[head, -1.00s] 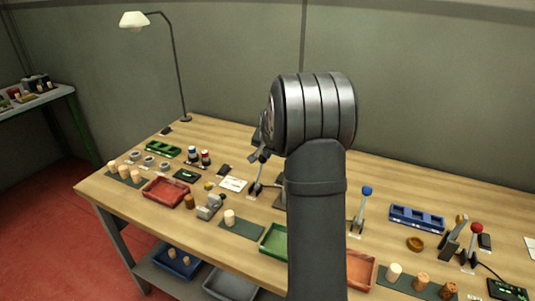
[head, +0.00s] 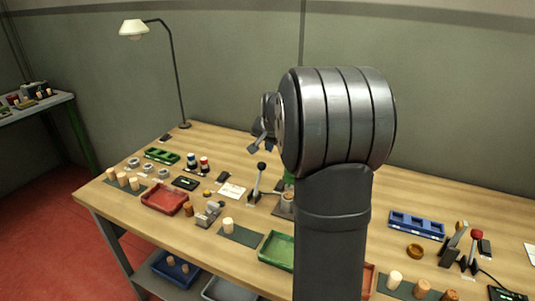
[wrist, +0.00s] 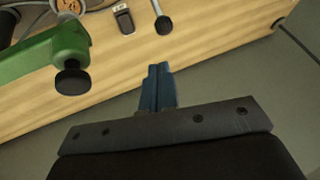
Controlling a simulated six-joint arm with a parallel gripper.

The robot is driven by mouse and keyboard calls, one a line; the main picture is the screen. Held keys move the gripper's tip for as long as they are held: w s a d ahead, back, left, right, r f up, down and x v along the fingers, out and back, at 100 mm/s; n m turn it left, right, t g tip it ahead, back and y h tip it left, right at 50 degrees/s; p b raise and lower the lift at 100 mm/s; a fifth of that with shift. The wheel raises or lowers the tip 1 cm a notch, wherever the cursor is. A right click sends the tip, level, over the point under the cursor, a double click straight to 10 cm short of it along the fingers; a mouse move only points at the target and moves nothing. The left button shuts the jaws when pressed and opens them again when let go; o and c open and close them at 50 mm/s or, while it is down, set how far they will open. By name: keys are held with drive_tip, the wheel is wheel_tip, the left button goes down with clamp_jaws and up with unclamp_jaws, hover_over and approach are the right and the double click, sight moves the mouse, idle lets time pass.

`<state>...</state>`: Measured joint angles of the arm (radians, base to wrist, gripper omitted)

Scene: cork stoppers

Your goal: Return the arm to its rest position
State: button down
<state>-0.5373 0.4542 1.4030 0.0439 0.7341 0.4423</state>
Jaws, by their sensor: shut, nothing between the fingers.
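My gripper (head: 262,143) is at the left side of my big grey arm joint in the head view, above the back part of the workbench (head: 215,151). In the wrist view my gripper's blue fingers (wrist: 158,70) are together with nothing between them. They hang clear of the bench, with the bench top beyond them. Several pale cork stoppers (head: 122,179) stand at the bench's left end. Another cork (head: 228,225) stands on a dark mat near the front. My arm hides the middle of the bench.
A black-knobbed lever (head: 259,180) stands left of my arm. A red tray (head: 164,199) and green tray (head: 277,251) lie along the front. A blue rack (head: 416,224) is at the right. A lamp (head: 134,30) stands at the back left. A green stand (wrist: 45,53) shows in the wrist view.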

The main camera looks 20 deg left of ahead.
drive_tip(key=shift+s+d+r, duration=0.15)
drive_tip(key=shift+r, duration=0.25)
approach(265, 166)
drive_tip(key=x, duration=0.5)
drive_tip(key=shift+f, duration=0.1)
drive_tip(key=shift+w+a+f, duration=0.25)
drive_tip(key=shift+f, duration=0.05)
drive_tip(key=shift+w, duration=0.65)
